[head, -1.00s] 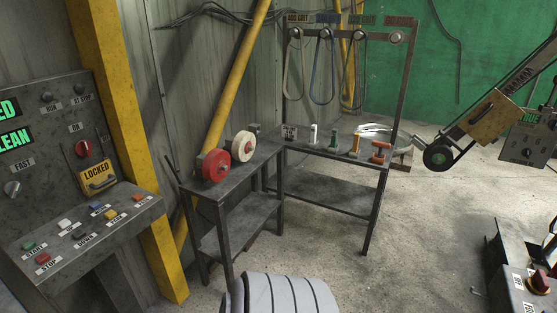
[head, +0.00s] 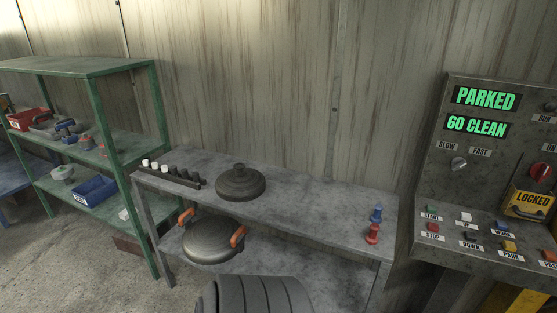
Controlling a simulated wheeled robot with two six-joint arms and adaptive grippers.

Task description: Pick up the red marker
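A small red peg-shaped piece (head: 372,234), which looks like the red marker, stands upright near the right end of a grey metal bench (head: 310,205). A similar blue piece (head: 376,213) stands just behind it, close to it. Neither of my grippers is in view.
A dark round stepped disc (head: 240,182) and a rack of black and white pegs (head: 172,174) sit on the bench. An orange-handled pot (head: 212,240) is on the lower shelf. A control panel (head: 480,175) stands right, green shelving (head: 110,130) left. The bench's middle is clear.

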